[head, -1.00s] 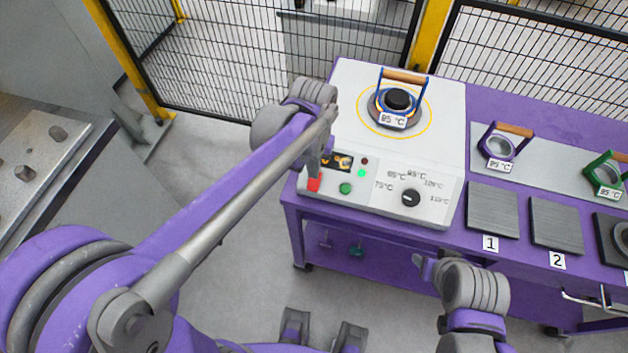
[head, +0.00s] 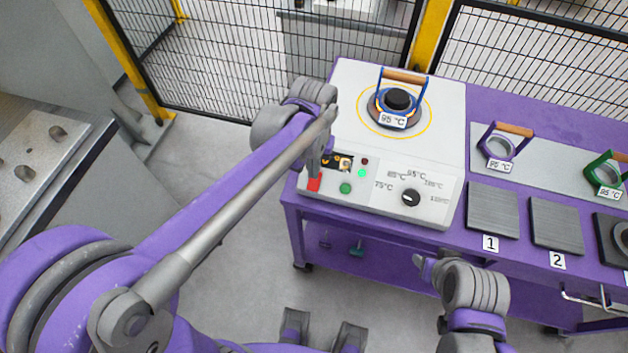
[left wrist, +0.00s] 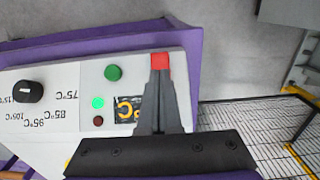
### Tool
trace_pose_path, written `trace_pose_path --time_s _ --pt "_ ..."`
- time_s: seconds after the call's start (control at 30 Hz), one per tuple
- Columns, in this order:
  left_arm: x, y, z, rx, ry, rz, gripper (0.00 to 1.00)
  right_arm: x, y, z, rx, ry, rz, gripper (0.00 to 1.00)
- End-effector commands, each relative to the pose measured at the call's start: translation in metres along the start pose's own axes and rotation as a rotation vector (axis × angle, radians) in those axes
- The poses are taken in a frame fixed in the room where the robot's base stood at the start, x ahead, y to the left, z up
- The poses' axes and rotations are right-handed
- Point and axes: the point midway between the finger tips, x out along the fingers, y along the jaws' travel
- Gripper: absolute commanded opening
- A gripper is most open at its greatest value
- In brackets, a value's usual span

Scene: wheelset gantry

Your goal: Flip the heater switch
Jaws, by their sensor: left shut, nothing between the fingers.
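The heater (head: 440,120) is a white box on the purple bench, with a control panel on its sloped front. The red heater switch (head: 315,184) is at the panel's left end; it also shows in the left wrist view (left wrist: 160,61). My left gripper (head: 323,170) is shut and empty, its fingertips at the red switch. In the left wrist view the closed fingers (left wrist: 160,75) end right at the switch and overlap it; I cannot tell whether they press it. The green light (head: 362,174) is lit. My right gripper (head: 425,266) hangs before the bench, its fingers unclear.
A green button (head: 345,188) and a black temperature dial (head: 411,198) are on the panel. A blue-framed piece with a wooden handle (head: 404,76) stands on the heater. Purple (head: 498,147) and green (head: 606,174) handled pieces stand to the right. A mesh fence (head: 250,60) is behind.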

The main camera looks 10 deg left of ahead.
Motion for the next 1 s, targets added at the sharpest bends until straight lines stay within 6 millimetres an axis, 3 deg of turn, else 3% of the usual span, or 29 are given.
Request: trace_pose_path --time_s 1.0 --pt "0.013 0.0 0.0 0.0 0.0 0.0 0.0 0.007 0.0 0.006 0.0 -0.004 0.0 0.5"
